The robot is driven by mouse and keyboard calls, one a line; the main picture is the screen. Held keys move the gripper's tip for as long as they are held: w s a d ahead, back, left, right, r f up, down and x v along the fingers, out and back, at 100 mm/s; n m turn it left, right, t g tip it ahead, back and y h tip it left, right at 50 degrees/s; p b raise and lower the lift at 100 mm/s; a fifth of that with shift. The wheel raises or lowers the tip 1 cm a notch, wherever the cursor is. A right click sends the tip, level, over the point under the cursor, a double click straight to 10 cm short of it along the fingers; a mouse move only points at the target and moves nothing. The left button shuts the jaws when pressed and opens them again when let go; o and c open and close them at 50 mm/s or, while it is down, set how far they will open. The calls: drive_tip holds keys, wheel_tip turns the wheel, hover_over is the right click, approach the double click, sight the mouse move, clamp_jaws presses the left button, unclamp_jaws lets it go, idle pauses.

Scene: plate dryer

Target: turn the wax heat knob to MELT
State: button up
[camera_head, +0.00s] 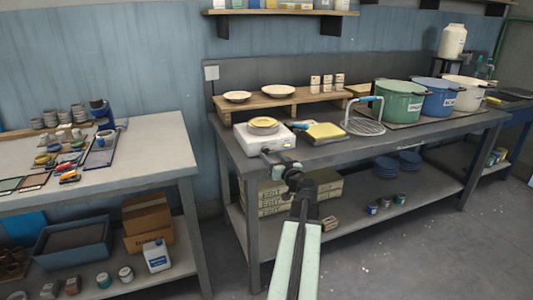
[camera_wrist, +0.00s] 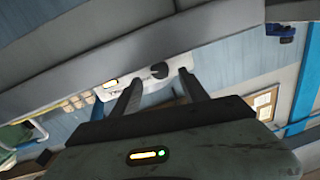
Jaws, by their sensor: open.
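The wax heater is a white box (camera_head: 258,141) on the dark bench, with a yellowish round pan (camera_head: 263,123) on top. In the wrist view its white front face (camera_wrist: 147,85) shows, with a dark round knob (camera_wrist: 159,70) and a small lit orange-and-white mark (camera_wrist: 110,84) left of it. My gripper (camera_head: 279,158) is at the heater's front. In the wrist view my gripper (camera_wrist: 160,77) has its two fingers spread apart, and the knob shows in the gap between their tips. I cannot tell whether they touch it. The knob's setting and the word MELT are not readable.
Green (camera_head: 398,104) and blue (camera_head: 440,100) pots are farther right. A wooden riser (camera_head: 285,103) with bowls is behind. Open floor lies in front of the bench.

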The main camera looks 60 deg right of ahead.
sight(267, 151)
drive_tip(key=x, duration=0.5)
drive_tip(key=shift+s, duration=0.1)
drive_tip(key=shift+a, duration=0.1)
clamp_jaws()
drive_tip(key=shift+m+b, duration=0.3)
drive_tip(key=shift+m, duration=1.2)
unclamp_jaws()
